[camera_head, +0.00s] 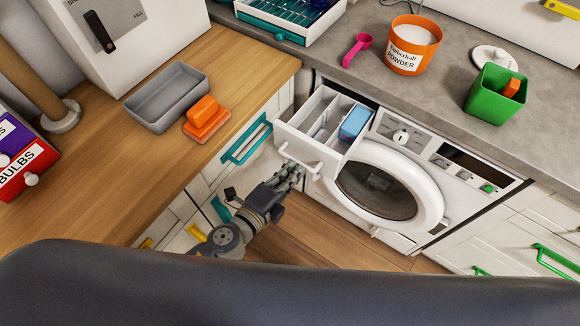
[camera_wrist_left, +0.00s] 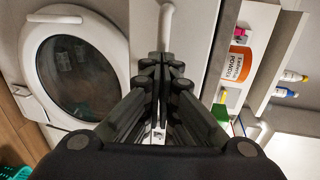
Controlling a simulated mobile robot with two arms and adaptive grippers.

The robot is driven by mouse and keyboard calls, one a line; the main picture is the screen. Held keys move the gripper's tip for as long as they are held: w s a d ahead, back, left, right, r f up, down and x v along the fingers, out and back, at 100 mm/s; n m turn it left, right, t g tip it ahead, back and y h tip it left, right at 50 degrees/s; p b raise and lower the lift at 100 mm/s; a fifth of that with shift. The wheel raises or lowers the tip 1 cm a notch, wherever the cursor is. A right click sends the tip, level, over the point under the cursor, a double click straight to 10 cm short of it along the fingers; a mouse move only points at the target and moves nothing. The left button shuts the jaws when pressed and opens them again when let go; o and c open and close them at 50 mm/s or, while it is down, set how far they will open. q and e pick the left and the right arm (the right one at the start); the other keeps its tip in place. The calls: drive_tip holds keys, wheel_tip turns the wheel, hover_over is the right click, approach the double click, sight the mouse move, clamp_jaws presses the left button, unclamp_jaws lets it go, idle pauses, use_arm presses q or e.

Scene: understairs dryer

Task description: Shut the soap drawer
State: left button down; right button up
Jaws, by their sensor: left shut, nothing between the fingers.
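The soap drawer (camera_head: 300,150) is pulled out from the top left of the white washing machine (camera_head: 422,217). It is white, with open compartments, and a blue block (camera_head: 355,122) sits in its right part. My left gripper (camera_head: 292,172) is shut and empty, its fingertips close to the drawer's front handle; I cannot tell whether they touch it. In the left wrist view the shut fingers (camera_wrist_left: 162,65) point at the drawer front (camera_wrist_left: 187,35), with its white handle (camera_wrist_left: 167,22) just beyond the tips. My right gripper is not in view.
The machine's round door (camera_head: 385,190) is beside the drawer. A wooden counter (camera_head: 120,180) bears a grey tray (camera_head: 167,97) and orange soap (camera_head: 205,112). The grey worktop above holds a powder tub (camera_head: 412,45) and a green pot (camera_head: 495,95).

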sight(307, 152)
use_arm(q)
drive_tip(key=w+d, duration=0.1)
drive_tip(key=w, duration=0.1)
drive_tip(key=w+d+p, duration=0.1)
drive_tip(key=w, duration=0.1)
drive_tip(key=w+d, duration=0.1)
drive_tip(key=w, duration=0.1)
drive_tip(key=shift+w+d+r, duration=0.1)
drive_tip(key=shift+d+r, duration=0.15)
drive_tip(key=shift+d, duration=0.1)
drive_tip(key=x, duration=0.4)
drive_tip(key=r+b+x, duration=0.1)
drive_tip(key=x, duration=0.3)
drive_tip(key=r+x, duration=0.1)
drive_tip(key=x, duration=0.4)
drive_tip(key=shift+w+d, duration=0.15)
drive_tip(key=shift+w, duration=0.05)
drive_tip(key=shift+r, duration=0.25)
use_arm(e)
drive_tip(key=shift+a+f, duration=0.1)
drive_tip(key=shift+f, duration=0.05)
use_arm(q)
drive_tip(key=shift+w+r, duration=0.1)
